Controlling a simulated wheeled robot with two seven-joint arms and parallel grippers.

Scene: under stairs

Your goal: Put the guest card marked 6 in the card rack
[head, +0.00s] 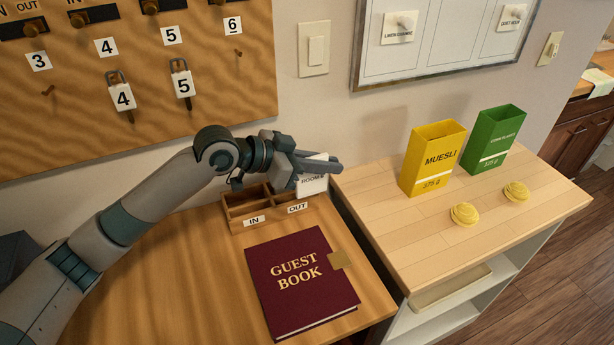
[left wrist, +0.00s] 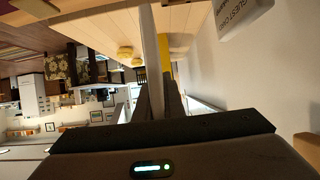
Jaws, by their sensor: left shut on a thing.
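My left gripper (head: 315,168) is shut on a white card (head: 312,184). The card hangs from the fingers with its face to the head camera; "ROOM" shows, but its number is partly covered. In the left wrist view the card (left wrist: 152,60) is edge-on between the fingers. It is above the right end of a wooden tray (head: 275,215) labelled IN and OUT; I cannot tell if they touch. A white block lettered "GUEST CARD" (left wrist: 240,14) shows in the left wrist view; in the head view I cannot make it out. My right gripper is not in view.
A red guest book (head: 300,285) lies in front of the tray. A higher pale counter (head: 390,225) at right bears a yellow muesli box (head: 430,160), a green box (head: 493,138) and two yellow coils. A wooden key board (head: 130,75) hangs behind.

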